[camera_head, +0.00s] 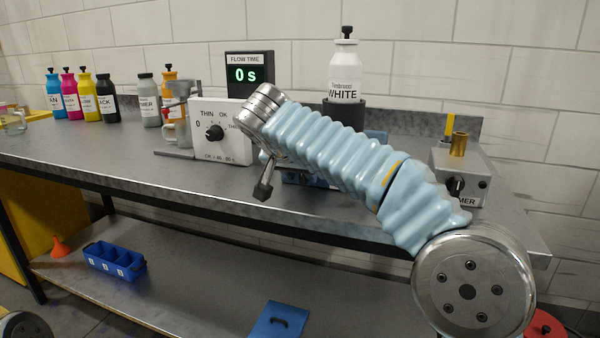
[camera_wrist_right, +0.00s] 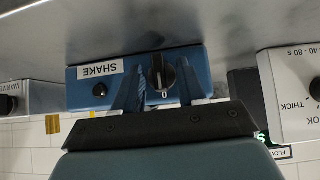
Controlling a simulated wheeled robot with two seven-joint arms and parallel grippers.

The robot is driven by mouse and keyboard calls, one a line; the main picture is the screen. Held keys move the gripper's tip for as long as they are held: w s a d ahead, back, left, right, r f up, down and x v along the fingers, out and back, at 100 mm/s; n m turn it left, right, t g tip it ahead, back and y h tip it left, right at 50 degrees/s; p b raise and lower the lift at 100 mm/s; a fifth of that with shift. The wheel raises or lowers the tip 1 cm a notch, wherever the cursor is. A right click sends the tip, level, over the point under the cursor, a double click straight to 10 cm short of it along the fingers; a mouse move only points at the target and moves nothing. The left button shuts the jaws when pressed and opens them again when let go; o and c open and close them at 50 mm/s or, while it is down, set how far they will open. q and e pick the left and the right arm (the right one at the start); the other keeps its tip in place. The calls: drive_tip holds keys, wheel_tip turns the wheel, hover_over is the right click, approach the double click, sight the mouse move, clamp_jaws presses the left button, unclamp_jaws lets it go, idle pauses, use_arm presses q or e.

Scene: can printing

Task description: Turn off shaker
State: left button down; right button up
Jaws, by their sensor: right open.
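The shaker is a blue box (camera_wrist_right: 192,60) with a white SHAKE label, seen upside down in the right wrist view. Its black knob (camera_wrist_right: 160,76) has a "0" mark beside it, and a small round black part sits near the label. My right gripper (camera_wrist_right: 159,92) is open, its two fingers on either side of the knob; contact cannot be told. In the head view my right arm hides most of the shaker (camera_head: 376,135). A white bottle (camera_head: 344,70) stands upright in the dark holder above it. My left gripper is not in view.
A white viscosity dial box (camera_head: 222,140) and a flow time display (camera_head: 250,72) reading 0 s stand left of the shaker. A grey warmer box (camera_head: 470,172) stands right. Several ink bottles line the back left. The bench (camera_head: 90,155) is clear at its front left.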

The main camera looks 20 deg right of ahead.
drive_tip(key=v, duration=1.4)
drive_tip(key=shift+f, duration=0.1)
